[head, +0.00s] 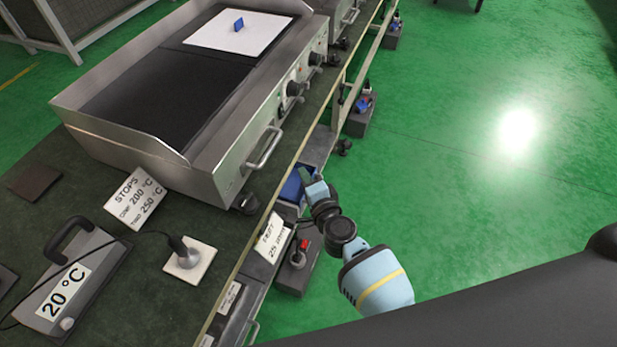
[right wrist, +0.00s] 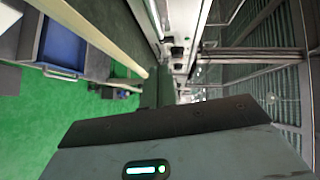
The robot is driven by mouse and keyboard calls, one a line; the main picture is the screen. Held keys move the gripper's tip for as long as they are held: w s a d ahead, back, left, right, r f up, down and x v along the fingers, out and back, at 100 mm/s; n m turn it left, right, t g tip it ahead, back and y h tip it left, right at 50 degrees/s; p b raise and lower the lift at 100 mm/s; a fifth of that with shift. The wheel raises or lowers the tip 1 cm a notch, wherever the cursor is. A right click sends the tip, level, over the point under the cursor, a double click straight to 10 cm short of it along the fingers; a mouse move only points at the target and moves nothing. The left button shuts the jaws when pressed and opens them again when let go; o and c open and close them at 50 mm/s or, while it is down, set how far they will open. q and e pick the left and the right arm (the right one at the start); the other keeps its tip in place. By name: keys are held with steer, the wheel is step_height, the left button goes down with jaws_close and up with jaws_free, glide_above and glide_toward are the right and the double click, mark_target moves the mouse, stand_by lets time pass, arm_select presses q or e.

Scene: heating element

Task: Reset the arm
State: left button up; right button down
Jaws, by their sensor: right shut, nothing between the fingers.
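My right arm (head: 375,280) reaches in from the lower right of the head view, over the green floor beside the bench. My right gripper (head: 306,180) is at its far end, by the bench's front edge and below the griddle's front corner. It is small and partly hidden there, shut and empty. In the right wrist view a dark housing of mine (right wrist: 165,140) fills the bottom, and no held object shows. My left gripper is not in view.
The steel griddle (head: 150,147) stands on the dark bench (head: 75,165). A white plate (head: 215,35) with a blue block (head: 239,24) lies on it. A 20 °C device (head: 70,285) and a probe on a pale tile (head: 190,260) are nearer. Open floor (head: 450,180) lies right.

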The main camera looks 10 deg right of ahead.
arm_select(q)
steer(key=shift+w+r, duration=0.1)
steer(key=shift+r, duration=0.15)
arm_select(e)
steer(key=shift+s+d, duration=0.1)
steer(key=shift+s, duration=0.55)
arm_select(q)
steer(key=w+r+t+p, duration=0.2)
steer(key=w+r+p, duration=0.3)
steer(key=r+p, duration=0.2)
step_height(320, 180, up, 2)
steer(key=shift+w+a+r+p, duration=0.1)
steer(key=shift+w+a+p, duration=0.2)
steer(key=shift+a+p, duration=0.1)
arm_select(e)
steer(key=s+d+n+g, duration=0.2)
steer(key=s+n, duration=0.3)
steer(key=s, duration=0.8)
steer(key=s+d+f+n+g, duration=0.1)
steer(key=s+d+n+g, duration=0.2)
steer(key=s, duration=1.1)
steer(key=s+d+f+n+g, duration=0.1)
steer(key=s+d+n, duration=0.3)
steer(key=s+n, duration=0.4)
steer(key=s+g, duration=0.1)
steer(key=s, duration=0.4)
steer(key=shift+s+d+f+h, duration=0.2)
steer(key=shift+d+h, duration=0.05)
steer(key=shift+h, duration=0.15)
